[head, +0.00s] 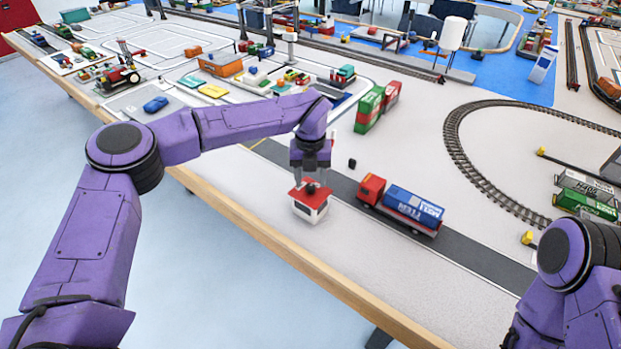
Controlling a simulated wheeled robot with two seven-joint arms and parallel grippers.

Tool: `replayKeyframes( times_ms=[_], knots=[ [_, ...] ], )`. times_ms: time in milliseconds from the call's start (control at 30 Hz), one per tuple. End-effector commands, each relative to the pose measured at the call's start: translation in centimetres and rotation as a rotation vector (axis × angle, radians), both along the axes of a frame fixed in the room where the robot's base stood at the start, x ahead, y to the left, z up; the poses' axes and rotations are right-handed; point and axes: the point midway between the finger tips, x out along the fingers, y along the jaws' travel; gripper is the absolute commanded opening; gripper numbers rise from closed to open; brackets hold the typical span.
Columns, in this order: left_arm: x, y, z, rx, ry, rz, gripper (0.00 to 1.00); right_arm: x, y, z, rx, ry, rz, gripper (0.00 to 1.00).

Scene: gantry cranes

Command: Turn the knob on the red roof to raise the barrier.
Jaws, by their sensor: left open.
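The small white hut with a red roof (298,197) stands at the near edge of the grey road, close to the table's front edge. A dark round knob (311,187) sits on its roof. My left gripper (311,182) points down right over the roof, its fingers apart on either side of the knob. I cannot tell whether the fingers touch it. I cannot make out the barrier clearly near the hut. My right arm shows at the lower right, but its gripper is out of view.
A red truck with a blue container (412,204) stands on the road (470,255) just right of the hut. A small black object (352,162) and green and red containers (376,106) lie behind. Curved track (462,160) is farther right.

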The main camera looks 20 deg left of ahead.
Motion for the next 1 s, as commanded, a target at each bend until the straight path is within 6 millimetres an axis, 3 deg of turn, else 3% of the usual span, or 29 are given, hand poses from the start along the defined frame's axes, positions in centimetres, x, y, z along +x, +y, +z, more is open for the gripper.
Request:
replayKeyframes(
  times_ms=[133,367,400,567,700,1000],
  knots=[
    [0.0,0.0,-1.3,0.000,0.001,-0.001,0.53,0.0,0.0,0.3,0.000,0.000,0.000,0.43],
    [0.0,0.0,-1.6,0.000,-0.001,-0.002,0.53,0.0,0.0,0.3,0.000,0.000,0.000,0.43],
    [0.0,0.0,-1.6,0.000,-0.001,-0.002,0.50,0.0,0.0,0.3,0.000,0.000,0.000,0.43],
    [0.0,0.0,-1.5,0.000,-0.001,-0.002,0.00,0.0,0.0,0.3,0.000,0.000,0.000,0.43],
    [0.0,0.0,-1.4,0.000,-0.001,-0.018,0.00,0.0,0.0,0.4,0.000,0.000,0.000,0.43],
    [0.1,-0.1,-1.4,0.001,-0.002,-0.239,0.00,0.0,0.0,1.4,0.000,0.000,0.000,0.43]
  ],
)
